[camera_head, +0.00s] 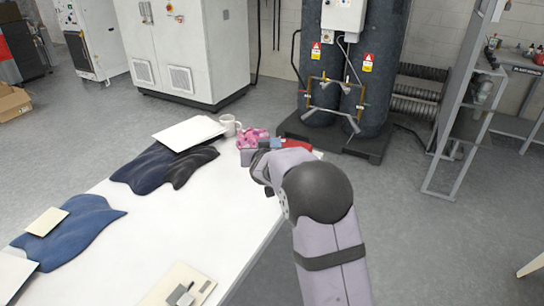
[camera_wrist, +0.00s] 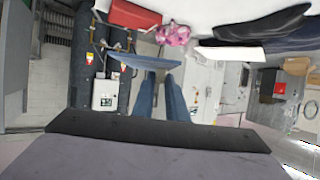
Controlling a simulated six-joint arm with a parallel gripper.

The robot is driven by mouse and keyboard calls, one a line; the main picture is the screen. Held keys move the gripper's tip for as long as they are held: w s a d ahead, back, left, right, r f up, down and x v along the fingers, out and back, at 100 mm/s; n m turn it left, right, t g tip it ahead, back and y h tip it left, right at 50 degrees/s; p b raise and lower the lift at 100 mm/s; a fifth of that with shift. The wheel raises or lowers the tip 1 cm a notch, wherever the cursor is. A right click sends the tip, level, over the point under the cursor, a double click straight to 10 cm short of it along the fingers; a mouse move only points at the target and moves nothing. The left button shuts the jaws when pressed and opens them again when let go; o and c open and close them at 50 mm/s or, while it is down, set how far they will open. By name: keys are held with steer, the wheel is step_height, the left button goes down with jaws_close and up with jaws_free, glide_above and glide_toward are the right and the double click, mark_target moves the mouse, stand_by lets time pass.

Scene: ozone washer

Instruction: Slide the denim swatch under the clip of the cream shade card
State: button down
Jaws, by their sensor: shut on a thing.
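The cream shade card (camera_head: 195,280) lies at the near edge of the white table, with its grey metal clip (camera_head: 180,295) on top. The frame's bottom edge cuts it off, and it is not seen in the wrist view. My gripper (camera_wrist: 160,76) is shut on the denim swatch (camera_wrist: 140,60), a thin blue piece seen nearly edge-on beyond the fingertips. In the head view my arm hides most of the gripper, and a small blue patch near the table's far end may be the swatch.
Dark folded denim pieces (camera_head: 150,168) and blue denim (camera_head: 80,228) lie on the table (camera_head: 190,225), with pale cards on them. A white mug (camera_head: 229,125), a pink patterned cloth (camera_head: 252,138) and a red item (camera_head: 298,144) stand at the far end. The table's middle is clear.

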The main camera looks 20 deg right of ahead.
steer(key=a+r+m+h, duration=0.2)
steer(key=a+r, duration=0.1)
steer(key=a, duration=0.6)
steer(key=m+g+h+b, duration=0.3)
steer(key=m+g+h, duration=0.1)
glide_above(152, 293)
step_height(152, 293, down, 14)
steer(key=shift+w+p, duration=0.1)
steer(key=shift+p, duration=0.3)
steer(key=shift+a+f, duration=0.1)
steer(key=shift+f+b, duration=3.05)
steer(key=shift+f, duration=2.35)
